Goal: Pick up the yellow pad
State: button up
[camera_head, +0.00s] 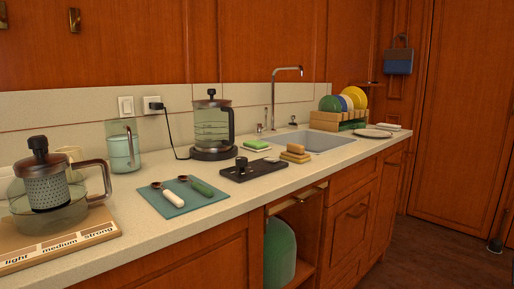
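A small yellow-tan pad (296,149) lies on the counter in front of the sink, on top of a flat wooden-coloured piece (295,158). I cannot tell whether the two are joined. A green pad with a pale lower layer (257,144) lies to its left, farther back. My gripper is not in view.
A dark tray (252,170) with a small black item is left of the yellow pad. The sink (318,141) is just behind it. A glass kettle (212,128), a teal mat (186,196) with two spoons and a glass brewer (48,195) stand farther left. A dish rack (325,122) is beyond the sink.

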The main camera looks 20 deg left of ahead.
aim_at(296, 153)
jog(key=z, duration=0.05)
jog(key=k, duration=0.55)
jog(key=u, duration=0.8)
jog(key=i, duration=1.05)
jog(key=z, duration=0.15)
